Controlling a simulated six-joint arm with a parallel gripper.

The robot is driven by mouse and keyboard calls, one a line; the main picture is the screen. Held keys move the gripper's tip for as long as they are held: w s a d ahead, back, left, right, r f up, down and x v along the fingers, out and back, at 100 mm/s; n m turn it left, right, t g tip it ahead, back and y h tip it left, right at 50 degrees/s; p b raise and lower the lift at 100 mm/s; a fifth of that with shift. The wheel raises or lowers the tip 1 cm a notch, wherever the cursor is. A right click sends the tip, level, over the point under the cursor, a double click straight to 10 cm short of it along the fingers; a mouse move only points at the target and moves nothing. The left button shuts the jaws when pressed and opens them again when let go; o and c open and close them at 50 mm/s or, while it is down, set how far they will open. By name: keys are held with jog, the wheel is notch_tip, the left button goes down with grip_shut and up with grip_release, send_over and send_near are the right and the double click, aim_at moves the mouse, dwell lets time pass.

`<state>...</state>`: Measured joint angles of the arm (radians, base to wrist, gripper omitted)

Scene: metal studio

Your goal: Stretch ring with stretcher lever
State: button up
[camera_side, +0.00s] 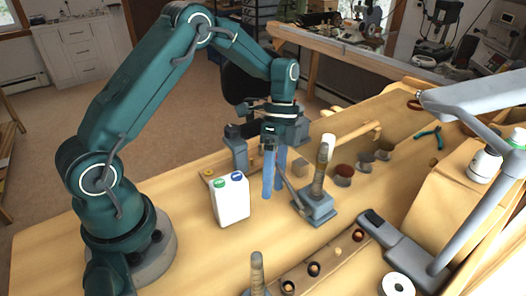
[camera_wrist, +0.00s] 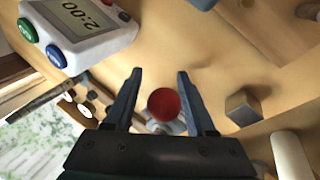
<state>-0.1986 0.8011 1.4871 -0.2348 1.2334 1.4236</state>
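The ring stretcher (camera_side: 317,208) stands on the bench in the side view, with a grey base and a stepped brown column topped by a pale cap. A thin rod that looks like its lever (camera_side: 289,186) slants up from the base toward my gripper. My gripper (camera_side: 273,193) points down just left of the stretcher, its blue fingers apart. In the wrist view a red ball (camera_wrist: 164,105), apparently the lever's knob, lies between the fingers of my gripper (camera_wrist: 159,73), with a visible gap on each side. I cannot make out a ring on the stretcher.
A white timer (camera_side: 231,199) stands left of my gripper; it reads 2:00 in the wrist view (camera_wrist: 85,30). A wooden strip (camera_side: 322,262) with several round pieces lies in front. Round brown blocks (camera_side: 343,178) sit behind the stretcher, and a grey lamp base (camera_side: 405,250) at right.

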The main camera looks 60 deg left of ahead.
jog(key=shift+v, duration=2.6)
